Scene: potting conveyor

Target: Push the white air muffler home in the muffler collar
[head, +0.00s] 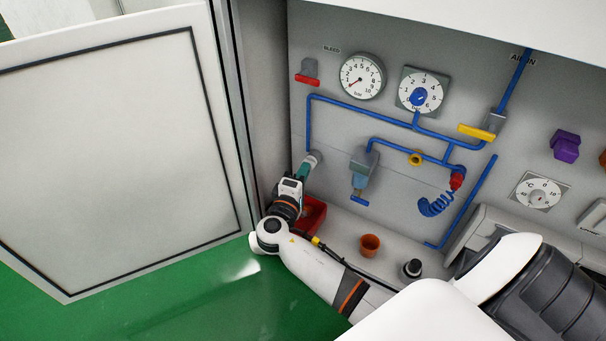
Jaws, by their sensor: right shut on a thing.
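My right gripper (303,170) is at the left end of the panel, just below the lower end of the left blue pipe. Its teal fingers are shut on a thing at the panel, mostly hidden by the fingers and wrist. A pale grey round piece (315,157) shows right at the fingertips, against the panel. I cannot tell whether it is the white air muffler or the muffler collar, nor how deep the muffler sits. My left gripper is not in view.
A red bin (314,216) stands just below and behind my right wrist. An orange-brown pot (370,244) and a dark round knob-like object (412,268) stand on the ledge. A blue-handled valve unit (363,172) is right of the gripper. The open cabinet door (120,150) is at left.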

